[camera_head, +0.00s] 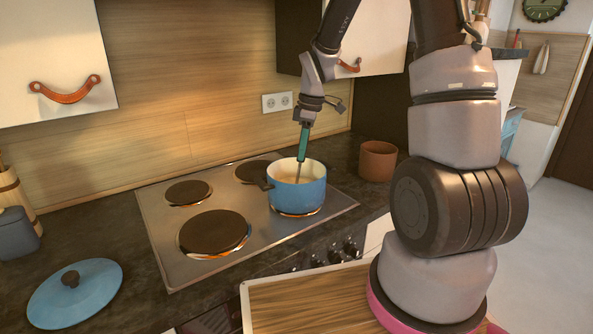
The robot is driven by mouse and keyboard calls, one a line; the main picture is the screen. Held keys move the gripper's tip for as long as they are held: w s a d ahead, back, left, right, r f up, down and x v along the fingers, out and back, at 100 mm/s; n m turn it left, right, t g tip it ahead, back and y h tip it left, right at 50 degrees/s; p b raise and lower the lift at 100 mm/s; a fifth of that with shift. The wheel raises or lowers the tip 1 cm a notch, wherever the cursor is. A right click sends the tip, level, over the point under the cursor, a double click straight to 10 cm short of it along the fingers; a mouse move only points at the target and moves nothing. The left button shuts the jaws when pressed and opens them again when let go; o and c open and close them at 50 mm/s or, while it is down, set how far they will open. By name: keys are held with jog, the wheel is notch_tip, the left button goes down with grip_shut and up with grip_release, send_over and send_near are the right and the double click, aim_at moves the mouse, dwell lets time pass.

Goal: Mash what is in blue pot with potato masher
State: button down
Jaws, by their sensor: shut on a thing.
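The blue pot (297,194) stands on the right front burner of the steel hob, with its lid off. Pale contents (289,177) show inside it. My gripper (306,122) is above the pot, shut on the teal handle of the potato masher (303,142). The masher hangs nearly upright, its grey shaft reaching down into the pot. The masher's head is hidden inside the pot or in the contents, so I cannot tell how deep it sits.
The blue lid (76,296) lies on the dark counter at the lower left. A brown clay pot (378,161) stands right of the hob (160,235). Three burners are bare. A grey-blue canister (18,235) stands at the left edge. Wall cupboards (55,62) hang above.

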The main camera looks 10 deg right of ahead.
jog(key=shift+s+d+r, duration=0.1)
jog(key=shift+d+r, duration=0.15)
jog(key=shift+r, duration=1.45)
jog(key=shift+s+d+r, duration=0.1)
jog(key=shift+d+r, duration=0.15)
jog(key=shift+r, duration=1.5)
jog(key=shift+s+d+r, duration=0.1)
jog(key=shift+d+r, duration=0.15)
jog(key=shift+r, duration=1.45)
jog(key=shift+r, duration=0.1)
jog(key=shift+r, duration=2.4)
